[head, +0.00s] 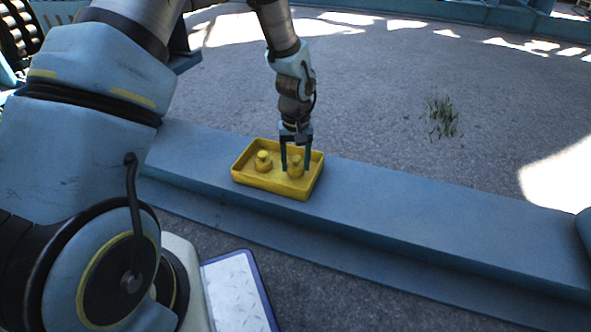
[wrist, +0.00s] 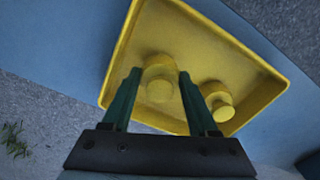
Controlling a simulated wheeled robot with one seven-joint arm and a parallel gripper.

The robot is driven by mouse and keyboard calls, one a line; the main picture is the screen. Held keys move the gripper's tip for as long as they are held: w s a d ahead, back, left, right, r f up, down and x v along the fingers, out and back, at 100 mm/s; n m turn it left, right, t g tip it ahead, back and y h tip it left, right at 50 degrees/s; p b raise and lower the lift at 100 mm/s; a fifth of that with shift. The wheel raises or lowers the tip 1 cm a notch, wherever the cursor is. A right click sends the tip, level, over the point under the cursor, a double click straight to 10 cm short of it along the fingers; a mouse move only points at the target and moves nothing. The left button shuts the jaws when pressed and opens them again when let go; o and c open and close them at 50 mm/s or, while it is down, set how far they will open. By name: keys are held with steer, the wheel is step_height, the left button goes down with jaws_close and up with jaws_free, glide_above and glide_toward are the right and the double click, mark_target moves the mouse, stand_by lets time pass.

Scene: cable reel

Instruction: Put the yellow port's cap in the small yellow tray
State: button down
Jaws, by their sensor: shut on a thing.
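The small yellow tray (head: 251,183) sits on the blue beam, and it fills much of the wrist view (wrist: 240,58). Two yellow caps with knobs are inside it. One cap (head: 263,161) stands free in the left part of the tray; in the wrist view it is to the right (wrist: 217,98). My gripper (head: 296,168) points down into the right part of the tray, its two fingers shut on the other cap (head: 296,170). That cap shows between the fingers in the wrist view (wrist: 159,82). I cannot tell whether it touches the tray floor. The yellow port is not in view.
The blue beam (head: 430,215) runs across the view, with bare room to the right of the tray. Grey ground (head: 390,90) with a grass tuft (head: 441,117) lies behind it. A metal plate with a blue edge (head: 236,290) is at the lower front.

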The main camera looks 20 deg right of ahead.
mark_target(296, 158)
steer(key=shift+f, duration=0.55)
steer(key=shift+f, duration=0.15)
steer(key=shift+c, duration=0.8)
jaws_free()
step_height(296, 158, up, 12)
steer(key=p, duration=0.5)
steer(key=w+a+r+n, duration=0.1)
steer(key=a+r, duration=0.3)
steer(key=a, duration=0.4)
steer(key=w+a+r, duration=0.2)
steer(key=a+r, duration=0.1)
steer(key=a, duration=0.4)
steer(key=s+a+r+n, duration=0.1)
steer(key=s+a+r, duration=0.1)
steer(key=a, duration=0.6)
steer(key=s+a+r+t, duration=0.1)
steer(key=s+a+r, duration=0.2)
steer(key=a, duration=0.4)
steer(key=shift+s+a+n+t, duration=0.3)
steer(key=shift+s+a+n, duration=0.1)
steer(key=shift+s, duration=0.45)
